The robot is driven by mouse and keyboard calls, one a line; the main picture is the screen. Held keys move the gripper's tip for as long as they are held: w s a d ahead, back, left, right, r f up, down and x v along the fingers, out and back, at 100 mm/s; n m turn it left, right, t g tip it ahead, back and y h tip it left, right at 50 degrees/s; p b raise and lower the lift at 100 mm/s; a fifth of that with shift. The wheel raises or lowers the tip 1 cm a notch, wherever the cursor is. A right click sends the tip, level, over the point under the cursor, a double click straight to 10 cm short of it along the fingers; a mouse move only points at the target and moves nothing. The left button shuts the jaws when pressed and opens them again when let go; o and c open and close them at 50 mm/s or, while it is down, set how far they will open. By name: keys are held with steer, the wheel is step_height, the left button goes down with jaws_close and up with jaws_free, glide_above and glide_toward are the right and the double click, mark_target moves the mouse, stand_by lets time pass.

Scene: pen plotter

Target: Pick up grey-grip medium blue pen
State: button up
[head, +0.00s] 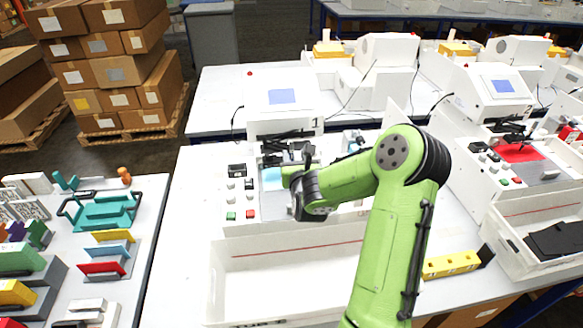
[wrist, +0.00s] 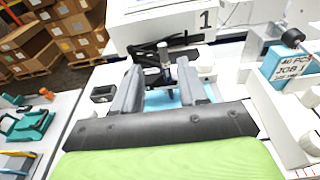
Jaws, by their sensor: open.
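My gripper (wrist: 160,72) is open, its two grey fingers reaching toward the plotter marked 1. In the head view my gripper (head: 305,165) is over the plotter bed, mostly hidden by my own wrist. Between and just beyond the fingertips stands a short upright grey, pen-like piece (wrist: 164,54) at the black plotter carriage (wrist: 150,46). I cannot tell whether it is the grey-grip medium blue pen, and its lower part is hard to make out. The fingers appear apart from it. A light blue sheet (wrist: 160,99) lies on the bed below.
A white plotter housing (head: 281,97) stands behind the carriage. A button panel (head: 241,195) is at its left, and an open white bin (head: 285,285) in front. A job-labelled block (wrist: 297,68) is at the right. A teal tray (head: 103,212) sits on the left table.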

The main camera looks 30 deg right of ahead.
mark_target(292, 143)
steer(key=x, duration=0.5)
steer(key=b+x, duration=0.1)
steer(key=x, duration=0.4)
steer(key=shift+s+d+f, duration=0.1)
steer(key=shift+s+f, duration=0.05)
steer(key=shift+f, duration=0.1)
steer(key=shift+s+r, duration=0.1)
steer(key=shift+s, duration=0.05)
steer(key=shift+c, duration=0.7)
jaws_close()
